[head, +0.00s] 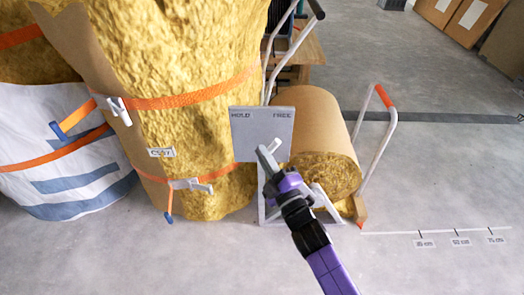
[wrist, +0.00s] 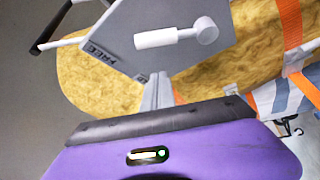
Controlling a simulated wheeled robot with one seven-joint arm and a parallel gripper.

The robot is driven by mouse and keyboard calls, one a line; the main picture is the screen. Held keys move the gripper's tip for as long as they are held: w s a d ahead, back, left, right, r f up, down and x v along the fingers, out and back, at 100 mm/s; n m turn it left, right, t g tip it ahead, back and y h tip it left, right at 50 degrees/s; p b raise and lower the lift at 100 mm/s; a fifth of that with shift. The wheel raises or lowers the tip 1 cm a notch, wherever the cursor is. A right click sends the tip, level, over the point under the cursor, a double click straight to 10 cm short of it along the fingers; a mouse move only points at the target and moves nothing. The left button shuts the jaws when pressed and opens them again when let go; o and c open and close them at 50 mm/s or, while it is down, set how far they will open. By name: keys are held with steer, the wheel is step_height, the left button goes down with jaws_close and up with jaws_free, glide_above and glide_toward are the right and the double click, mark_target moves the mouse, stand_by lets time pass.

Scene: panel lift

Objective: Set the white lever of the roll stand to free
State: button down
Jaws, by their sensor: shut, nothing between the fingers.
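The grey lever plate (head: 250,122) of the roll stand faces me in the head view, with HOLD at its upper left and FREE at its upper right. In the wrist view the plate (wrist: 118,35) is turned, with FREE near its left corner. The white lever (wrist: 157,39) runs from its round pivot toward the FREE mark. In the head view a short white end of the lever (head: 275,145) shows beside my fingers, leaning up and right. My gripper (head: 266,155) is shut and empty in front of the plate. In the wrist view its fingertips (wrist: 156,88) are apart from the lever.
A brown-wrapped roll (head: 318,115) lies on the white-framed stand behind the plate. Large yellow insulation bales (head: 185,50) with orange straps stand close on the left. A white handle with a red grip (head: 378,135) rises on the right. The floor at right is open.

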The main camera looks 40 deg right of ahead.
steer(key=v, duration=0.7)
steer(key=shift+s+a+f+p, duration=0.15)
steer(key=shift+a+p, duration=0.1)
steer(key=shift+p, duration=0.05)
